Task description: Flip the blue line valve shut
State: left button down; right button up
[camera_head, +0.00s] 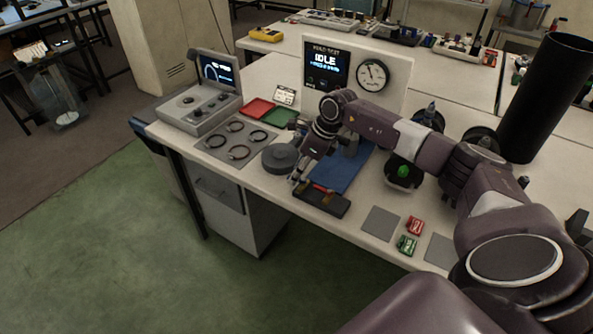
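My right arm reaches in from the right, across the bench. Its gripper (300,181) points down just left of a dark block (323,203) at the bench's front edge. The block carries small red and brass-coloured parts. A blue mat (352,174) lies behind the block, partly under my arm. I cannot make out a blue line valve; my arm and gripper cover part of this area. The fingers are too small to tell open from shut, or whether they touch anything. My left gripper is not in view.
A round dark grey part (280,157) sits left of my gripper. A grey mat with several rings (236,142) and a console (201,104) stand farther left. The test panel (327,65) reads IDLE, beside a gauge (373,75). Red (415,226) and green (407,245) pieces lie near the front edge.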

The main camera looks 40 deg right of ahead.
jog(key=shift+f, duration=0.25)
jog(key=shift+c, duration=0.2)
grip_shut()
jog(key=shift+w+d+r+m+t+h, duration=0.15)
jog(key=shift+m+t+h, duration=0.1)
jog(key=shift+m, duration=0.6)
jog(key=shift+w+d+f+m+t+h, duration=0.15)
jog(key=shift+m+h, duration=0.1)
jog(key=shift+m, duration=0.6)
jog(key=shift+r, duration=0.1)
